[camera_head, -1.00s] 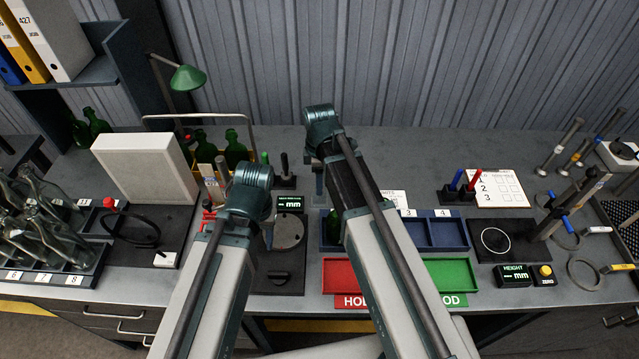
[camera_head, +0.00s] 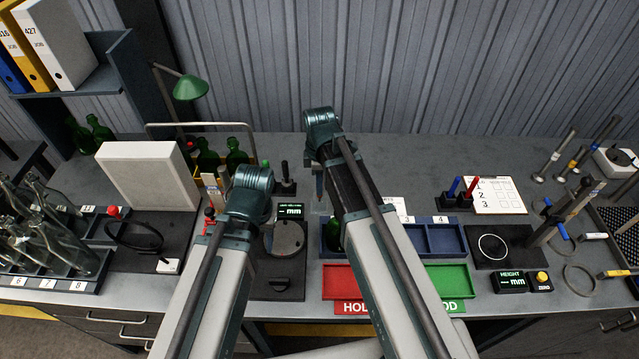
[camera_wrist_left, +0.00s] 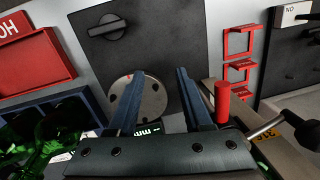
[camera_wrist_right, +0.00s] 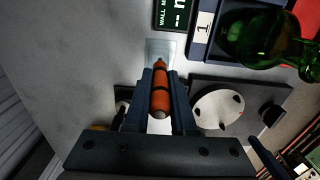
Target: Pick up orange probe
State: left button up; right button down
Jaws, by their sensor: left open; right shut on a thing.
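The orange probe (camera_wrist_right: 160,95) is an orange-red stick with dark bands in the right wrist view. My right gripper (camera_wrist_right: 160,85) is shut on it, with a finger on each side. Its tip points at a small pale square plate (camera_wrist_right: 161,50) on the bench; I cannot tell whether it touches. In the head view my right gripper (camera_head: 319,185) is over the back middle of the bench, and the probe is not clear there. My left gripper (camera_wrist_left: 154,80) is open and empty above a round metal disc (camera_wrist_left: 150,98) on a dark plate.
A green bottle (camera_wrist_right: 252,40) stands in a blue numbered bin (camera_head: 443,238) close to the probe. Red (camera_head: 345,281) and green (camera_head: 447,276) trays lie in front. A red cylinder (camera_wrist_left: 222,100) is beside my left fingers. A white box (camera_head: 148,175) stands at left.

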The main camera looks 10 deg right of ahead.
notch_tip(320, 180, up, 8)
jog(key=p, duration=0.7)
